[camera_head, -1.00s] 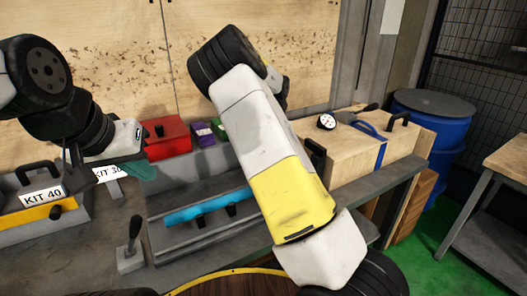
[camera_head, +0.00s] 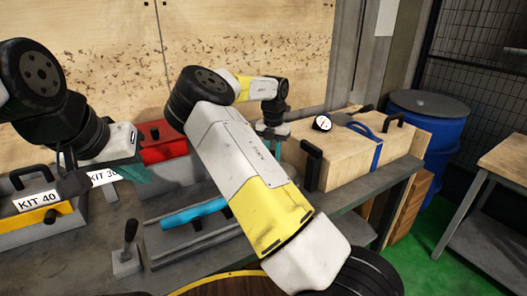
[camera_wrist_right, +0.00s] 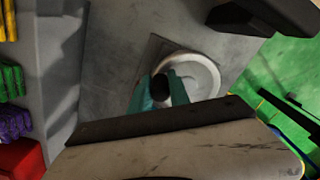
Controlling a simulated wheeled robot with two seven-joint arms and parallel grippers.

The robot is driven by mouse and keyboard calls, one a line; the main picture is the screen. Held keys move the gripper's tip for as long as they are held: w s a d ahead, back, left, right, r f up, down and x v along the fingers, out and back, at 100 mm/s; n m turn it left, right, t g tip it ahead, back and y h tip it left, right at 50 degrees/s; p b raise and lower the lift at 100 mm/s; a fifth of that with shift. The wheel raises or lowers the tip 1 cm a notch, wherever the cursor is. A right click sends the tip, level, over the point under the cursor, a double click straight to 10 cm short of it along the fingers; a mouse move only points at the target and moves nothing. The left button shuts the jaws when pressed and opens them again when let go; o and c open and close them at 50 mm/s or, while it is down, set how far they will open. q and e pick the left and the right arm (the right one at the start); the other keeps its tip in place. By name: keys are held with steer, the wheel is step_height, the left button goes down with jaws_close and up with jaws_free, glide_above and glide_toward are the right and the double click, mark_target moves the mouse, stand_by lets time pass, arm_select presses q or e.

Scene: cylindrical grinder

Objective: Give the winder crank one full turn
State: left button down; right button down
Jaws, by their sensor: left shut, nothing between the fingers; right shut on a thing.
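The winder crank shows in the right wrist view as a pale round wheel (camera_wrist_right: 205,75) with a dark knob (camera_wrist_right: 160,88) at its left side. My right gripper (camera_wrist_right: 162,92) has its teal fingers shut on the knob. In the head view the right hand (camera_head: 270,132) is small and partly behind my own arm, and the crank cannot be made out there. My left gripper (camera_head: 132,174) has teal fingertips, is shut and empty, and hangs over the bench at the left, apart from the crank.
A red bin (camera_head: 163,142) and grey kit boxes labelled KIT 40 (camera_head: 38,201) stand at the left. A blue bar (camera_head: 195,213) lies on the bench fixture. A wooden box (camera_head: 345,160) with a gauge (camera_head: 322,123) stands right of the crank area. A blue drum (camera_head: 432,120) is beyond.

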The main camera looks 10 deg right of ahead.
steer(key=c, duration=1.2)
jaws_free()
steer(key=shift+c, duration=0.2)
step_height(320, 180, up, 8)
steer(key=shift+f, duration=0.1)
